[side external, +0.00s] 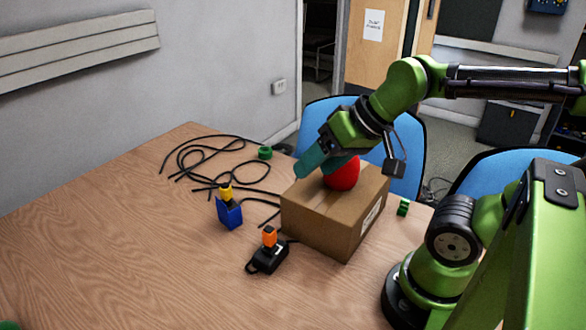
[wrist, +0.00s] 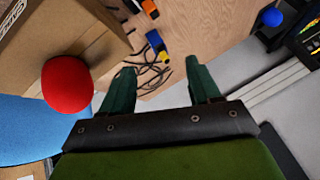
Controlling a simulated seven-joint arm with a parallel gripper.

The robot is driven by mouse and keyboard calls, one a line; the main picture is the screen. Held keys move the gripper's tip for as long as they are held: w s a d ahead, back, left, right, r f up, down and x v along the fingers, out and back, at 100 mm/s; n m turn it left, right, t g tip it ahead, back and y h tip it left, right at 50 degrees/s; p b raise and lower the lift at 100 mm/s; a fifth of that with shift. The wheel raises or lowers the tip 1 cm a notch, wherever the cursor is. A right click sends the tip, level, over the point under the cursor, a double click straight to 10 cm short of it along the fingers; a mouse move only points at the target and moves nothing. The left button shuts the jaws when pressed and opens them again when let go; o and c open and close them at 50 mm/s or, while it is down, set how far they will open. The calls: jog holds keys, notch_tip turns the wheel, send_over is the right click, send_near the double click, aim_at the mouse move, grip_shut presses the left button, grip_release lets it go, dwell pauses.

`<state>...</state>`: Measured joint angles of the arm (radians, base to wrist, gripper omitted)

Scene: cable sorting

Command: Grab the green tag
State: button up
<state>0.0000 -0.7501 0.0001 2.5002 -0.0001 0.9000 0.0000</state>
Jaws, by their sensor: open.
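A small round green piece (side external: 264,153) lies at the table's far edge beside the black cables in the side view. Another small green block (side external: 403,207) sits just right of the cardboard box. I cannot tell which of them is the green tag, and I make out neither in the wrist view. My gripper (side external: 303,168) is over the box, beside the red ball (side external: 342,172). In the wrist view its two teal fingers (wrist: 158,80) are spread apart with nothing held between them.
The cardboard box (side external: 314,231) carries the red ball (wrist: 68,84). Black cables (side external: 207,160) lie looped behind a blue holder (side external: 230,214) with a yellow top. A black piece with an orange plug (side external: 269,236) is nearer.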

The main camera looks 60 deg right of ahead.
notch_tip(320, 180, up, 5)
jog(key=m+g+h, duration=0.2)
jog(key=m+g, duration=0.7)
jog(key=m, duration=2.3)
send_over(405, 199)
jog(key=w, duration=0.2)
jog(key=f, duration=0.7)
jog(key=s+f, duration=0.1)
jog(key=f, duration=1.5)
jog(key=shift+s+a+f, duration=0.1)
jog(key=shift+s+f, duration=0.05)
jog(key=shift+f, duration=0.05)
jog(key=shift+s+f, duration=0.15)
jog(key=shift+f, duration=0.8)
jog(key=shift+s+f, duration=0.2)
jog(key=shift+f, duration=0.75)
jog(key=shift+s+f, duration=0.15)
jog(key=shift+f, duration=0.8)
jog(key=shift+c, duration=0.4)
